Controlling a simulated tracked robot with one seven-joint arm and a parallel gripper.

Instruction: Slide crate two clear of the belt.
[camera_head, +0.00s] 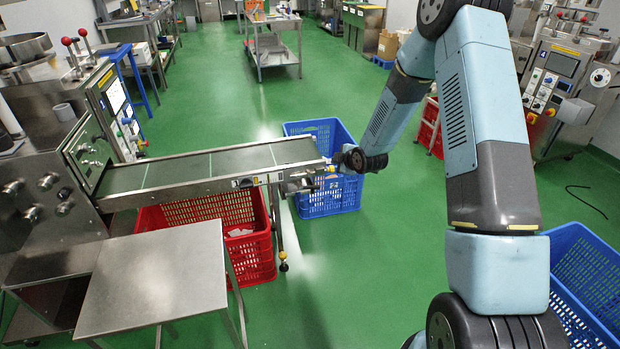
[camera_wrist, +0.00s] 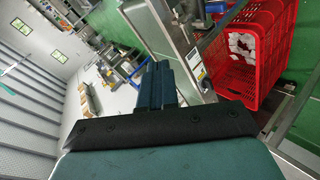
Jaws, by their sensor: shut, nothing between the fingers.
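A blue crate (camera_head: 325,200) stands on the floor under and just beyond the free end of the conveyor belt (camera_head: 215,164). A small mark on its near wall may be a number, but I cannot read it surely. The belt end and my arm hide part of its top. My gripper (camera_head: 337,158) is low at the crate's rim, beside the belt end; I cannot tell whether it touches either. In the wrist view its fingers (camera_wrist: 163,84) are shut together and hold nothing. The blue crate cannot be made out in the wrist view.
A red crate (camera_head: 258,256) with white pieces inside stands under the belt; it also shows in the wrist view (camera_wrist: 270,72). A steel table (camera_head: 155,280) is at front left. Another blue crate (camera_head: 590,270) is at right. Green floor is open behind and right of the belt-end crate.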

